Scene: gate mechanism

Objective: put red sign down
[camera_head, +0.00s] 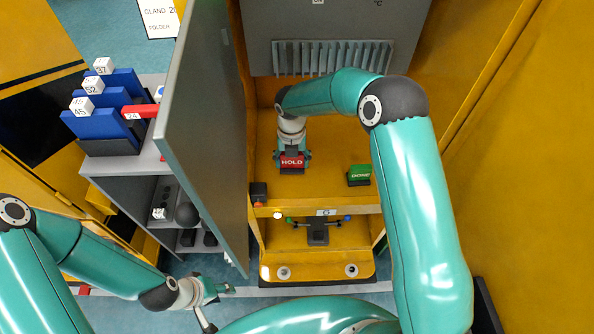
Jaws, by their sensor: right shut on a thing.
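The red sign (292,169), marked HOLD, is in the yellow cabinet bay, over the upper yellow shelf (325,190). My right gripper (292,154) reaches down from above and behind the sign and is shut on it. I cannot tell whether the sign's underside touches the shelf. A green sign (359,175) stands on the same shelf to the right, apart from the red one. My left gripper (222,306) is low in the picture, in front of the cabinet, with its fingers spread and nothing between them.
A grey door (205,130) stands open left of the bay. A small dark block (258,192) sits at the shelf's left front. A lower shelf holds a dark handle mechanism (317,232).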

